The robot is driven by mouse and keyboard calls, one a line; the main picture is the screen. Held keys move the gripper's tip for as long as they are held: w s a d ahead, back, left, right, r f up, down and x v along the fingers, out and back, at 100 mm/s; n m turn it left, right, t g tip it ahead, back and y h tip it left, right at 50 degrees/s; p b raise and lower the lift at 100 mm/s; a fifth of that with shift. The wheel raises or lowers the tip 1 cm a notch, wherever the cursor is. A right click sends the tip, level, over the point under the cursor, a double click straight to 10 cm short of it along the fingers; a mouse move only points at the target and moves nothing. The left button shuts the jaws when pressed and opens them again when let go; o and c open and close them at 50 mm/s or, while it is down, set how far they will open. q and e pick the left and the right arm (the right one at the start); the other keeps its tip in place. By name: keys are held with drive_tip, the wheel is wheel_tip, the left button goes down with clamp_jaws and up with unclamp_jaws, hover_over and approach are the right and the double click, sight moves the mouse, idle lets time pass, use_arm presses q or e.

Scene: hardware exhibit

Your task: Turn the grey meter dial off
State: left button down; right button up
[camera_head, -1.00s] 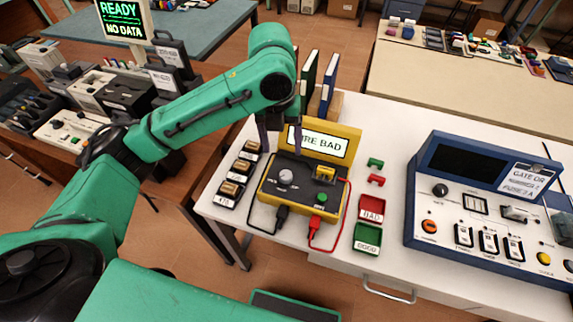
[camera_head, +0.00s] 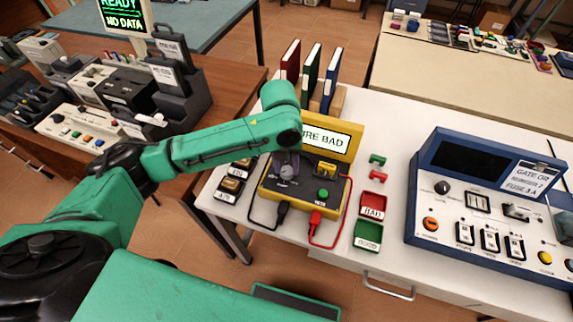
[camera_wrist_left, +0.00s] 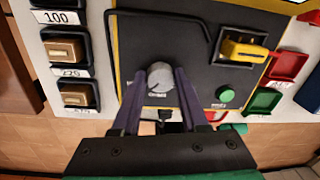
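The yellow and black meter (camera_head: 335,192) lies on the white bench, its raised display partly hidden by my arm; the visible text ends in "URE BAD". Its round grey dial (camera_head: 287,173) is on the left part of the black face, and it also shows in the left wrist view (camera_wrist_left: 160,78). My left gripper (camera_head: 288,166) is over the dial. In the left wrist view its two dark fingers (camera_wrist_left: 160,84) stand on either side of the dial, apart, with narrow gaps beside it. The dial's pointer setting is too small to read. My right gripper is out of view.
A green button (camera_head: 323,194), a yellow fuse holder (camera_wrist_left: 243,50) and black and red leads are on the meter. Labelled fuse boxes (camera_head: 229,186) stand to its left. Red (camera_head: 373,206) and green (camera_head: 368,236) trays and a blue tester (camera_head: 480,190) are to the right.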

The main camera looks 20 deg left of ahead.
use_arm(q)
drive_tip(key=shift+r+n+p, duration=0.2)
drive_tip(key=shift+n+p, duration=0.3)
drive_tip(key=shift+p, duration=0.4)
drive_tip(key=n+p, duration=1.1)
drive_tip(key=p, duration=0.1)
drive_tip(key=shift+s+r+t+p, duration=0.1)
drive_tip(key=shift+r+t+p, duration=0.05)
drive_tip(key=shift+t+p, duration=0.2)
drive_tip(key=n+p, duration=0.2)
drive_tip(key=shift+n, duration=0.4)
drive_tip(key=shift+f+n+y+p, duration=0.15)
drive_tip(key=shift+n+p, duration=0.25)
drive_tip(key=shift+n, duration=0.4)
drive_tip(key=shift+f+n+y+p, duration=0.15)
drive_tip(key=shift+n+p, duration=0.2)
drive_tip(key=shift+n, duration=0.45)
drive_tip(key=shift+r, duration=0.1)
drive_tip(key=shift+c, duration=2.2)
unclamp_jaws()
drive_tip(key=shift+s, duration=0.1)
